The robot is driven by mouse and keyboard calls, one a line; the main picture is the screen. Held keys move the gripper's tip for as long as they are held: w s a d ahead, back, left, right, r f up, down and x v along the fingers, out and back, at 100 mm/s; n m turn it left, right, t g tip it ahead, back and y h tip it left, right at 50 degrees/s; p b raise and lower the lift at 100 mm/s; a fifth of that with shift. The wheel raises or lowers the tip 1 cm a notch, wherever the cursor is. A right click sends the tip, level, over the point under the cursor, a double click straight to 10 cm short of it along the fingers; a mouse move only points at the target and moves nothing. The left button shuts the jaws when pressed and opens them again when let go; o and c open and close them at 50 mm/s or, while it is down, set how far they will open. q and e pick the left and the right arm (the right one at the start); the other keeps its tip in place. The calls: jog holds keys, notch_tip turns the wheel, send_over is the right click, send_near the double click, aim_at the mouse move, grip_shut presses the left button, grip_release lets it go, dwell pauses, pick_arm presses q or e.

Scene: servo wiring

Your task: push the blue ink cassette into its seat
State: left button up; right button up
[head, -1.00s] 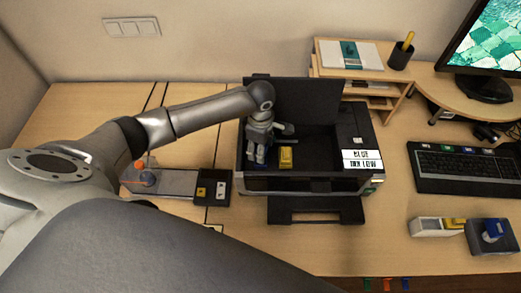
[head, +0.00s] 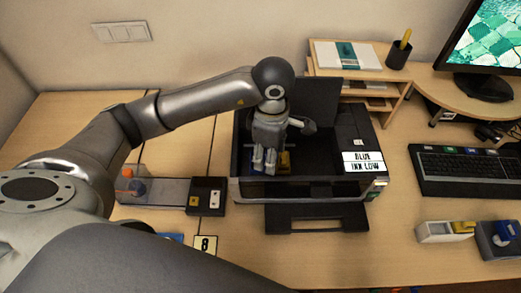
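The dark printer (head: 250,187) stands open in the middle of the desk, lid raised. My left gripper (head: 264,168) points down into its open bay, at the left of the yellow cassette (head: 285,162). The fingers look close together, but whether they are shut is unclear. They cover the spot beneath, so a blue cassette in the bay and its seating cannot be made out. A blue piece (head: 503,230) sits in a dark grey holder (head: 490,243) at the right. A label on the printer (head: 363,162) reads "BLUE INK LOW". My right gripper is out of view.
A white tray (head: 434,233) with a yellow piece lies beside the grey holder. A keyboard (head: 465,170) and monitor (head: 487,88) are on the right. A clear-lidded case (head: 165,190) with a black end lies left of the printer. A shelf (head: 320,70) stands behind.

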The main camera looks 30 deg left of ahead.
pick_arm(q)
jog(key=s+d+r, duration=0.2)
jog(key=s+d, duration=0.1)
jog(key=d, duration=0.1)
jog(key=w+a, duration=0.1)
jog(key=w+a+f+n+p, duration=0.1)
jog(key=w, duration=0.1)
jog(key=w+a+n, duration=0.1)
jog(key=shift+w+a+f+p, duration=0.3)
jog(key=shift+p, duration=0.1)
jog(key=w+a+f+n+p, duration=0.2)
jog(key=w+a+f, duration=0.1)
jog(key=a, duration=0.4)
jog(key=shift+w+f, duration=0.4)
jog(key=shift+f, duration=0.15)
notch_tip(320, 180, down, 6)
jog(key=b, duration=0.6)
jog(key=shift+r, duration=0.1)
jog(key=shift+b, duration=0.55)
dwell(0.8)
